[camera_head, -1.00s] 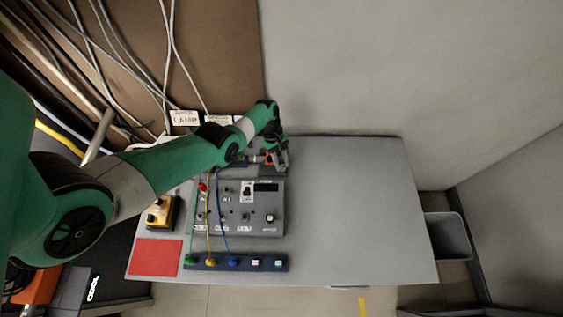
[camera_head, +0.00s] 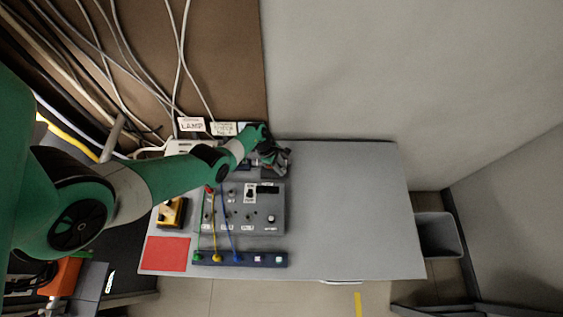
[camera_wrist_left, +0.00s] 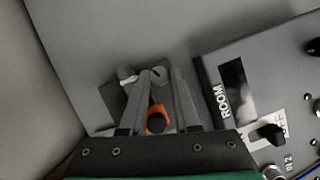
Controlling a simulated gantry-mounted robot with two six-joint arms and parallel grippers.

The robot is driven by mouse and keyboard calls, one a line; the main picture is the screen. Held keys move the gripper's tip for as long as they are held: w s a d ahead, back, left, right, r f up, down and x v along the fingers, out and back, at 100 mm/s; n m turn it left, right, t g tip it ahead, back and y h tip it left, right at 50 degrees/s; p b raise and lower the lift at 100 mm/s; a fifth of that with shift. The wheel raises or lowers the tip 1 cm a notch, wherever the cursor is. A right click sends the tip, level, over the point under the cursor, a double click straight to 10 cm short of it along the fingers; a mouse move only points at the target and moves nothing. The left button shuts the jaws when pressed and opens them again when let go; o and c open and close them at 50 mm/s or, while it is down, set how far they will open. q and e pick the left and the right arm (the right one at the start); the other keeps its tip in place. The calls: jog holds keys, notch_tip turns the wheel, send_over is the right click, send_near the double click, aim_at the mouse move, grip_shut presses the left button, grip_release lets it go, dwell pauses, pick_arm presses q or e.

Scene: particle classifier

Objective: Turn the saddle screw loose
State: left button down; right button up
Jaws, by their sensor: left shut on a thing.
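A round grey slotted screw head (camera_wrist_left: 159,75), apparently the saddle screw, shows between my fingertips in the left wrist view. It sits on a dark plate (camera_wrist_left: 112,95) on the table. My left gripper (camera_wrist_left: 163,74) is shut on it, one finger on each side. In the head view my left gripper (camera_head: 281,160) is at the back of the table, just behind the grey control box, and the arm hides the screw. An orange part (camera_wrist_left: 158,118) shows between the fingers, nearer the palm. My right gripper is not in view.
The grey control box (camera_head: 265,215) stands in front of the gripper. A short grey cylinder (camera_wrist_left: 126,72) is beside the left finger. A blue socket strip (camera_head: 247,259), red mat (camera_head: 165,254) and yellow device (camera_head: 172,212) are nearer. The table's right half (camera_head: 350,210) is clear.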

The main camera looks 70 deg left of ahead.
pick_arm(q)
jog(key=n+p, duration=0.1)
jog(key=n+y+p, duration=0.1)
jog(key=n, duration=0.1)
jog(key=n+p, duration=0.1)
jog(key=shift+s+d+r+n+t+y, duration=0.1)
jog(key=shift+d+r+n+t+y, duration=0.1)
jog(key=shift+d+n+t+y, duration=0.15)
jog(key=n+p, duration=0.1)
jog(key=n, duration=0.1)
jog(key=n+y+p, duration=0.1)
jog(key=n, duration=0.1)
jog(key=shift+f+y, duration=0.15)
jog(key=shift+y, duration=0.1)
jog(key=shift+n+t, duration=0.25)
jog(key=c, duration=0.6)
grip_release()
jog(key=shift+c, duration=0.2)
jog(key=shift+f, duration=0.1)
